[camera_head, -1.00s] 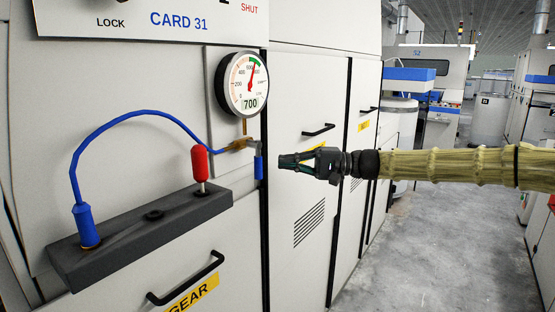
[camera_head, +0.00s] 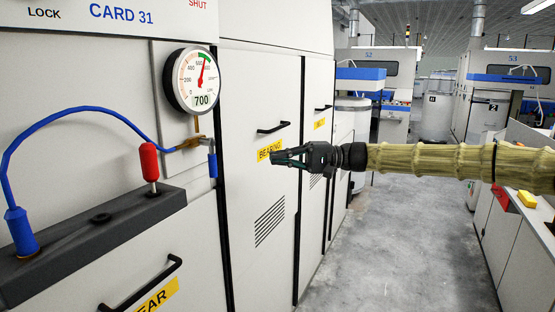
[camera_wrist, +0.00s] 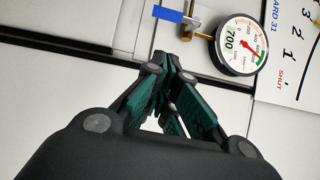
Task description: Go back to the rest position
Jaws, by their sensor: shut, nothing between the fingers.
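My gripper (camera_head: 275,157) is shut and empty. In the head view it is in the air in front of the cabinet doors, its fingertips pointing left, close in the picture to the yellow BEARING label (camera_head: 268,150). The arm reaches in from the right edge. In the wrist view my gripper (camera_wrist: 165,57) shows its dark green fingers drawn together, with the machine panel beyond and nothing between the tips.
A round gauge (camera_head: 195,80) reading 700, a valve with a blue handle (camera_head: 212,165), and a dark ledge (camera_head: 110,235) with a red-handled lever (camera_head: 149,162) and blue hose (camera_head: 75,115) are at left. Grey floor (camera_head: 400,240) lies clear at right. A bench (camera_head: 515,225) stands far right.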

